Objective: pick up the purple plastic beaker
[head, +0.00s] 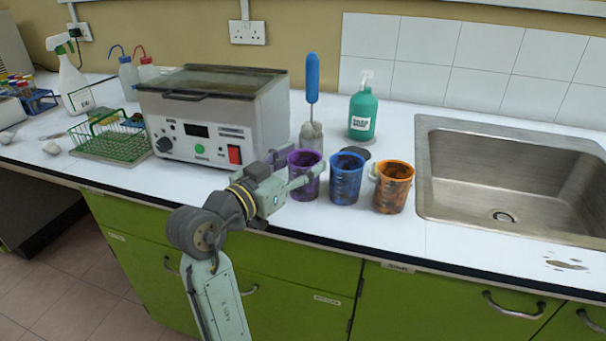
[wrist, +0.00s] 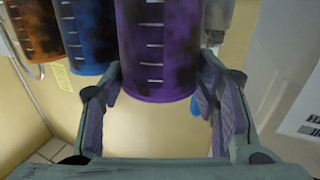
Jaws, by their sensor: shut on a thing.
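The purple plastic beaker (head: 303,180) stands on the white counter at the left end of a row of beakers, with dark stains on its side. My gripper (head: 303,183) reaches in from the left and is shut on it. In the wrist view the purple beaker (wrist: 158,50) sits between my two fingers (wrist: 160,100), with white graduation marks facing the camera. The beaker looks upright.
A blue beaker (head: 346,180) and an orange beaker (head: 393,187) stand close to the right. A grey water bath (head: 215,120) is at the left. A blue-handled brush (head: 312,85) and a green soap bottle (head: 362,113) stand behind. The sink (head: 510,175) is farther right.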

